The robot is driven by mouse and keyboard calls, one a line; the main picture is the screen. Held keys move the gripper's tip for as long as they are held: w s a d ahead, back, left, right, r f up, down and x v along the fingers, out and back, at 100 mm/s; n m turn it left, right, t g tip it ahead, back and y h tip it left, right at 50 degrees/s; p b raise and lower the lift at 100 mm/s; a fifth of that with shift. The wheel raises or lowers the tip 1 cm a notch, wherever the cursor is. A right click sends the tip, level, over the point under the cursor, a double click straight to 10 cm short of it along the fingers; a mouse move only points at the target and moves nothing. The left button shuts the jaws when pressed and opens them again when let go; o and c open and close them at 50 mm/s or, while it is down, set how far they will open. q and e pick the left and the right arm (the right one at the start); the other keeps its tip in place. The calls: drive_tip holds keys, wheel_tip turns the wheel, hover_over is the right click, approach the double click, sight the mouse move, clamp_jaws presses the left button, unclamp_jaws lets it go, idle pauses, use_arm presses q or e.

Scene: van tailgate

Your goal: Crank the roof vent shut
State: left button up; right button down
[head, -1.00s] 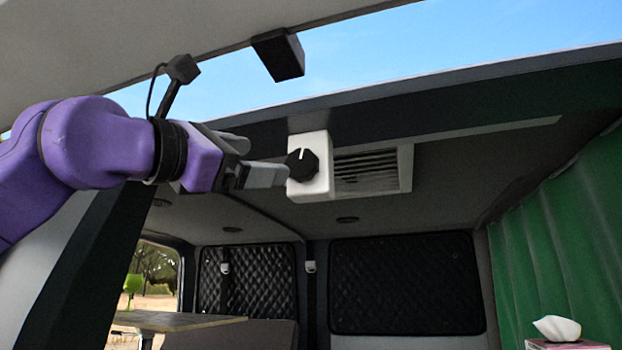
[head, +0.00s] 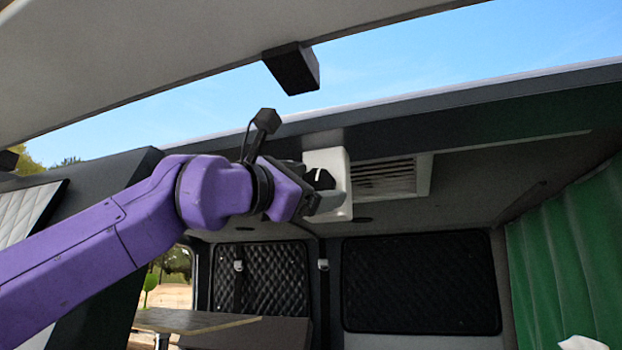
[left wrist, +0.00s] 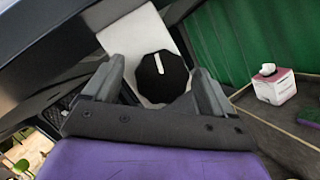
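The roof vent (head: 385,178) is a louvred panel in the van ceiling, in the middle of the head view. A white box (head: 341,172) sits just left of it and carries a black knob (head: 321,179), partly hidden by my gripper. In the left wrist view the knob (left wrist: 162,77) is a black many-sided disc with a white pointer line, on the white box (left wrist: 137,37). My left gripper (head: 325,200) is at the knob. Its fingers are apart, one on either side of the knob; I cannot tell whether they touch it. My right gripper is in neither view.
A dark block (head: 291,69) hangs from the raised tailgate (head: 150,50) above my arm. A green curtain (head: 570,260) hangs on the right. A tissue box (left wrist: 274,86) stands on a surface in the left wrist view. A table (head: 190,320) is low at left.

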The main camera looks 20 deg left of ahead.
use_arm(q)
drive_tip(key=c, duration=1)
drive_tip(key=n+t+y+b, duration=0.1)
drive_tip(key=n+b, duration=0.1)
drive_tip(key=n, duration=0.1)
drive_tip(key=shift+d+b, duration=0.1)
drive_tip(key=shift+b, duration=0.3)
drive_tip(key=o, duration=1.1)
drive_tip(key=shift+c, duration=0.2)
drive_tip(key=shift+w, duration=0.15)
